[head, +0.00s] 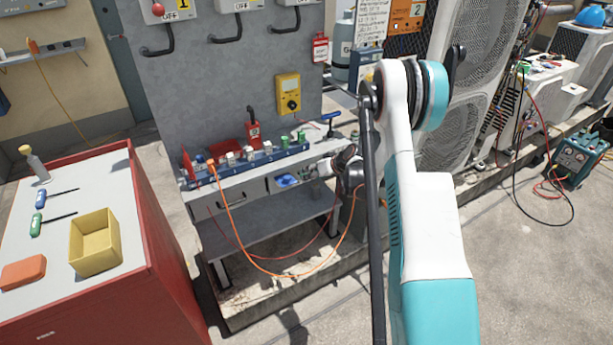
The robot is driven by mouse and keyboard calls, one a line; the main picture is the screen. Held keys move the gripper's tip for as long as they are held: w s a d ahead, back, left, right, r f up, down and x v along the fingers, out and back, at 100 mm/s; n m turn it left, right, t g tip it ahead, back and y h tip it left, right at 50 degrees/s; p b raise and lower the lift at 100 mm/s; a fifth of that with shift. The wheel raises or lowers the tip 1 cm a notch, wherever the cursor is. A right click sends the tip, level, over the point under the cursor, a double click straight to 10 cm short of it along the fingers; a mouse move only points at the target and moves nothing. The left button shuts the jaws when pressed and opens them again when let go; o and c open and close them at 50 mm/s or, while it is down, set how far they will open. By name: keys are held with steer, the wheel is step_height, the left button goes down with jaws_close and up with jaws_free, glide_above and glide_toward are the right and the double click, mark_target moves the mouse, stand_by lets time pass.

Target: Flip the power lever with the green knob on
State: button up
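Three light grey switch boxes are on the grey panel, cut off by the top edge of the head view. The left box (176,12) has a red knob (158,9) and an OFF label. The middle box (236,5) and right box (290,2) also carry OFF labels, but their knobs are out of view. I see no lever with a green knob for certain; small green-topped items (300,135) stand on the bench shelf. My gripper (346,168) is at the right end of that shelf, below the boxes. It is dark, small and partly behind my arm, so its opening is unclear.
The shelf (225,182) holds a blue rail of small parts, a red can and orange cable. A yellow meter (288,94) hangs above. A red cabinet (165,250) with a yellow bin (95,242) stands left. Condensers (480,40) stand right. Open floor lies at lower right.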

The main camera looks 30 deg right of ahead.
steer(key=v, duration=0.5)
steer(key=shift+s+d+r, duration=0.1)
steer(key=shift+s, duration=0.05)
stand_by(0.3)
steer(key=s+a+r+n+g+h, duration=0.1)
steer(key=s+a+r, duration=0.2)
steer(key=a+r, duration=0.35)
steer(key=s+a+r+n+b, duration=0.1)
steer(key=s+a+r, duration=0.3)
steer(key=a+r, duration=0.25)
steer(key=s+a+r+n+g+h, duration=0.1)
steer(key=s+a+r, duration=0.2)
steer(key=a+r, duration=0.35)
steer(key=s+a+r, duration=0.2)
steer(key=s, duration=0.6)
steer(key=s+a+r+m, duration=0.1)
steer(key=s+a+r, duration=0.1)
steer(key=s, duration=0.7)
steer(key=s+a+r+m+p, duration=0.1)
steer(key=s+a+r, duration=0.1)
steer(key=s, duration=0.7)
steer(key=shift+a+r+h, duration=0.2)
steer(key=shift+h, duration=0.2)
